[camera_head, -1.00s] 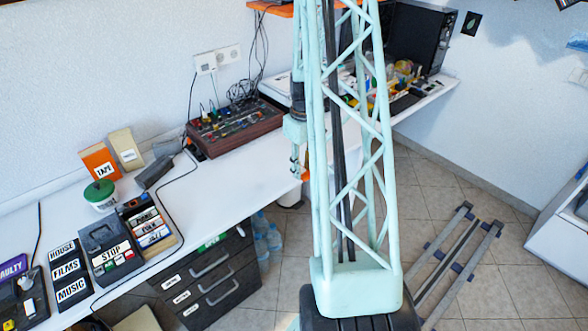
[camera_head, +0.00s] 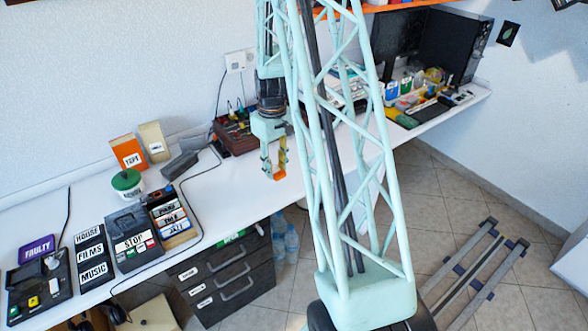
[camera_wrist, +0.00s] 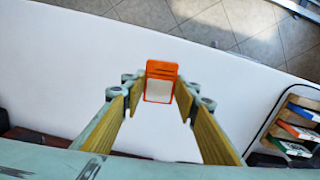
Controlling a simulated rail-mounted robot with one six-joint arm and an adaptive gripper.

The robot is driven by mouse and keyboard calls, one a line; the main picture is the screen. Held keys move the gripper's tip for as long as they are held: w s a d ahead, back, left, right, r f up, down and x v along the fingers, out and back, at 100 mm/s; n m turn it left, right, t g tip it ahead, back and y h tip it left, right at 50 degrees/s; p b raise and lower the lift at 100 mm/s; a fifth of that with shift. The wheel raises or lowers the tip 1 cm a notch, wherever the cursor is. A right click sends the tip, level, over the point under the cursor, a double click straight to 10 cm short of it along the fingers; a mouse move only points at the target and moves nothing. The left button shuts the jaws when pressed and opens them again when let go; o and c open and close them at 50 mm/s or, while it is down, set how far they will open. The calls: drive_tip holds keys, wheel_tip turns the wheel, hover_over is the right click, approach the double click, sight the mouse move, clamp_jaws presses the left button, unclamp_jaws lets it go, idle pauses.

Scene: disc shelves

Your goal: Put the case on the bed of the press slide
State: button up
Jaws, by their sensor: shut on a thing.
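My gripper (camera_head: 274,172) hangs over the white counter, to the right of the rack of labelled cases. In the wrist view, its fingers (camera_wrist: 160,90) are on either side of a thin orange case (camera_wrist: 161,69) with a white label, held at the fingertips. In the head view, the orange case (camera_head: 281,172) shows in part by the fingertips. A dark machine marked STOP (camera_head: 128,222), with red and green buttons, stands on the left of the counter. I cannot tell for sure that it is the press, and its slide bed is not clear.
A rack of labelled cases (camera_head: 168,212) stands right of the STOP machine. Left are the black HOUSE, FILMS and MUSIC holders (camera_head: 92,256) and a device beside a purple FAULTY sign (camera_head: 37,249). A green-lidded tub (camera_head: 127,183) stands behind. The counter (camera_head: 228,190) between rack and gripper is clear.

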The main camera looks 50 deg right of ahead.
drive_tip(key=shift+n, duration=0.7)
drive_tip(key=w+a+r, duration=0.2)
drive_tip(key=w+a, duration=0.2)
drive_tip(key=a, duration=0.8)
drive_tip(key=w+a+r, duration=0.2)
drive_tip(key=w+a, duration=0.3)
drive_tip(key=a, duration=0.8)
drive_tip(key=w+a+r, duration=0.2)
drive_tip(key=w+a, duration=0.3)
drive_tip(key=a, duration=0.8)
drive_tip(key=shift+w+a, duration=0.1)
drive_tip(key=shift+w, duration=0.1)
